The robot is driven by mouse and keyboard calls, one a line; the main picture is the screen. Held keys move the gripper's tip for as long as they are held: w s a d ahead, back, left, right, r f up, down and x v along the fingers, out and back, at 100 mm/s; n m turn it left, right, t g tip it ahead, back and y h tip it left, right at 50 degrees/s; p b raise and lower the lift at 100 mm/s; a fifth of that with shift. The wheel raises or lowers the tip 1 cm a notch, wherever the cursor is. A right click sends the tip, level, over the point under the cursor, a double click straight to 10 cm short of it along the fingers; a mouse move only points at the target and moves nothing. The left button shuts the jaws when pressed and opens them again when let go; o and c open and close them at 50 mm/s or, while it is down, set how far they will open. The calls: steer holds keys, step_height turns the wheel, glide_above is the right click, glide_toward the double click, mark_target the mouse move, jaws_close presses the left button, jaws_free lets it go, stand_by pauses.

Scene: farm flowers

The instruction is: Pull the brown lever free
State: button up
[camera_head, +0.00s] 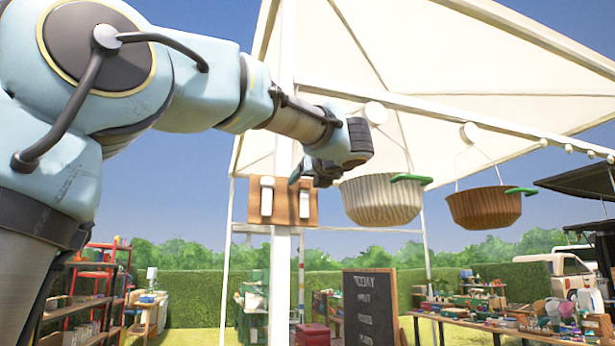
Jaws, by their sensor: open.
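My gripper (316,173) is open, its dark fingers pointing down and left, just above and right of a brown wooden board (284,202) in the picture. A cream ribbed basket (382,203) with a green tab (411,179) hangs right of the gripper. A brown basket (484,210) with a green tab (521,191) hangs farther right. I cannot make out a clearly brown lever. I cannot tell whether the gripper touches anything.
A white canopy pole (282,262) stands behind the board, under a white canopy (400,60). A chalkboard (370,305) stands below. A table with goods (500,325) is at lower right, and red shelves (85,295) at lower left. Open air lies below the baskets.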

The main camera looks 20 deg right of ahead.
jaws_close()
stand_by(0.7)
stand_by(0.8)
